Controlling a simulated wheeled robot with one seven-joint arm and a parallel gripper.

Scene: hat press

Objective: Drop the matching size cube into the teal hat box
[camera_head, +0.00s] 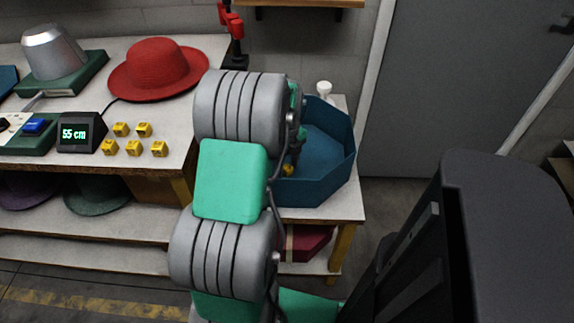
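The teal hat box (330,185) is an open, many-sided box on a small table right of the bench. My arm reaches over its left side and hides part of it. My gripper (292,162) is at the box's left inner side, mostly hidden behind my arm. A small yellow cube (288,170) shows at the gripper's tip, inside the box outline; I cannot tell whether it is held or lies loose. Several yellow cubes (134,140) sit on the bench's front right. A display (78,132) beside them reads "55 cm". Marks on the cubes are too small to read.
A red hat (157,68) and a grey metal hat block (52,52) on a green base stand on the bench (190,112). Hats lie on the shelf below. A dark red box (308,242) is under the small table. A white object (323,89) stands behind the teal box.

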